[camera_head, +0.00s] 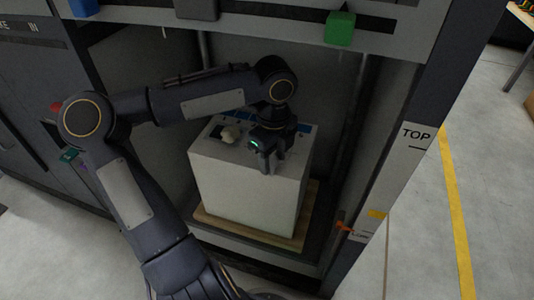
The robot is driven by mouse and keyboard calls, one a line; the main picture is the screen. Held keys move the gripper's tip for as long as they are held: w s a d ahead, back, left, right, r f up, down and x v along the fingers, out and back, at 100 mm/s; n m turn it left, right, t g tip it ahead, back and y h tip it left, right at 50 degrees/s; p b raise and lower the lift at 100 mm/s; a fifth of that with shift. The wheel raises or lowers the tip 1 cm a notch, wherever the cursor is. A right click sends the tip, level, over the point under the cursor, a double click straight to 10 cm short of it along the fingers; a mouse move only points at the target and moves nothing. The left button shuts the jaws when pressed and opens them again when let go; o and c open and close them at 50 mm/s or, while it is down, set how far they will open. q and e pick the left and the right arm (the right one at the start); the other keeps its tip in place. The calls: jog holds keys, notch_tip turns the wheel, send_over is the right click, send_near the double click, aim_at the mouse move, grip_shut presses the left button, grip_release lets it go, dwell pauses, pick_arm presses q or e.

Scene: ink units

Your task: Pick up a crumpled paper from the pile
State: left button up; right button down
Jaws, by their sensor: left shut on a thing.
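A small pile of pale crumpled paper (231,133) lies on top of a white box-shaped unit (245,185), near a dark opening in its top. My left gripper (270,166) points down at the unit's front top edge, just right of the pile. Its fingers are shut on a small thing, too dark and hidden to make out. I cannot tell whether the fingers touch the unit. My right gripper is not in view.
The unit stands on a wooden board (232,230) inside an open cabinet bay. The bay's right post (405,150) and the overhead rail with a green block (340,28) bound the space. Open floor with a yellow line (455,200) lies to the right.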

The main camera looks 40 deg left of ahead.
aim_at(272, 161)
pick_arm(q)
jog(key=shift+s+d, duration=0.1)
jog(key=shift+s, duration=0.15)
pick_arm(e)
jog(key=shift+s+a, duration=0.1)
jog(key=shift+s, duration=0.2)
pick_arm(q)
jog(key=o, duration=1)
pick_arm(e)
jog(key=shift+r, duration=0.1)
pick_arm(q)
notch_tip(272, 161, up, 8)
jog(key=p, duration=0.4)
jog(key=shift+p, duration=0.35)
jog(key=shift+f, duration=0.1)
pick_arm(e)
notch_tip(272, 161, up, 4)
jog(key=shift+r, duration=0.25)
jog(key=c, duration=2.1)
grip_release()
